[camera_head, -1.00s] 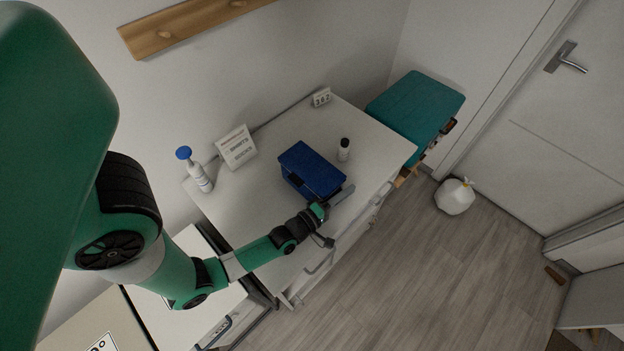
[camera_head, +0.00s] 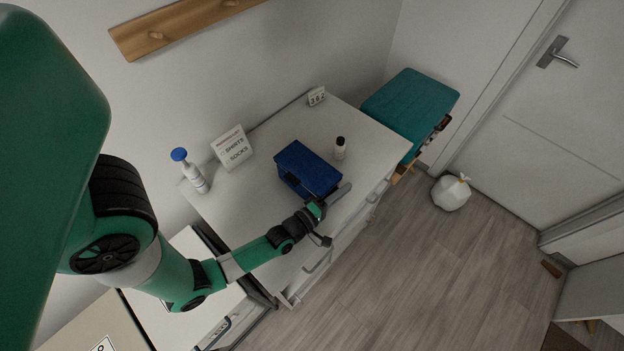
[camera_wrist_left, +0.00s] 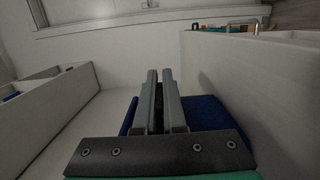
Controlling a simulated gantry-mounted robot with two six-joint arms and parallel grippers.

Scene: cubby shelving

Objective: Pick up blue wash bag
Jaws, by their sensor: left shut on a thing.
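The blue wash bag (camera_head: 306,164) is a dark blue box-like bag near the front edge of the white dresser top (camera_head: 262,195). A dark part shows on its near side. My left gripper (camera_head: 338,193) reaches in from the lower left and is at the bag's near right side. In the left wrist view, its two grey fingers (camera_wrist_left: 159,85) are close together, with blue bag fabric (camera_wrist_left: 207,113) around them. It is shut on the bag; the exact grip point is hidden. My right gripper is not in view.
A white bottle with a blue cap (camera_head: 191,171) and a lettered sign (camera_head: 233,148) stand at the dresser's back left. A small black-capped bottle (camera_head: 339,148) stands just beyond the bag. A small number block (camera_head: 316,96) stands at the far corner. A teal-topped bench (camera_head: 411,108) adjoins the dresser's right end.

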